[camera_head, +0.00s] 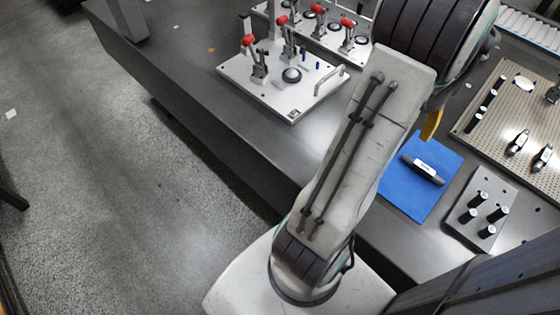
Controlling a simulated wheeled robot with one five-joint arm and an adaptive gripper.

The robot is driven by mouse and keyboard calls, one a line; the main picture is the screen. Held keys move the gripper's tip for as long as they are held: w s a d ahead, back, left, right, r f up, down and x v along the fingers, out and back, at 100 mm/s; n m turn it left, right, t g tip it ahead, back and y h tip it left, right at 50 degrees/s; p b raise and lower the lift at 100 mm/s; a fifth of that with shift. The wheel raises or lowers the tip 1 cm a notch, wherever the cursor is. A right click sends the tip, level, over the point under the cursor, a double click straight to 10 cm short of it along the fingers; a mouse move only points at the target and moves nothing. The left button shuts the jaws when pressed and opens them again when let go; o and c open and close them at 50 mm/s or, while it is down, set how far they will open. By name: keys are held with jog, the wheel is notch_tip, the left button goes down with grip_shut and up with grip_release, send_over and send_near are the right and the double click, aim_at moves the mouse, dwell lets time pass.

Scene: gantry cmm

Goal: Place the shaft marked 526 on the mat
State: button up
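The blue mat (401,196) lies on the dark table to the right of my arm, which covers part of its left side. A dark shaft (423,169) with a white label lies on its side on the mat. The label is too small to read, so I cannot tell whether it is 526. My gripper (432,125) is mostly hidden behind my arm. Only a yellow finger-like part shows, just above the mat's far edge and apart from the shaft. I cannot see whether the gripper is open or shut.
A perforated plate (496,112) holding several labelled parts lies at the right. A grey block (480,194) with several upright dark pegs stands right of the mat. White fixture plates (262,92) with red-handled clamps stand at the upper left. The near table edge passes beside my base.

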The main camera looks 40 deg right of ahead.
jog(key=w+a+r+n+t, duration=0.1)
jog(key=w+a+r+n, duration=0.1)
jog(key=w+a+n, duration=0.6)
jog(key=w+a+r+n, duration=0.3)
jog(key=w+a+n, duration=0.3)
jog(key=w+a, duration=0.3)
jog(key=s+a+n, duration=0.2)
jog(key=a+n, duration=0.6)
jog(key=a, duration=0.2)
jog(key=s+a+n+t, duration=0.1)
jog(key=s+a+n, duration=0.1)
jog(key=a+n, duration=0.7)
jog(key=shift+s+a+t+y, duration=0.15)
jog(key=shift+a+t+y, duration=0.2)
jog(key=shift+a, duration=0.55)
jog(key=shift+r, duration=0.1)
notch_tip(320, 180, up, 11)
jog(key=p, duration=1)
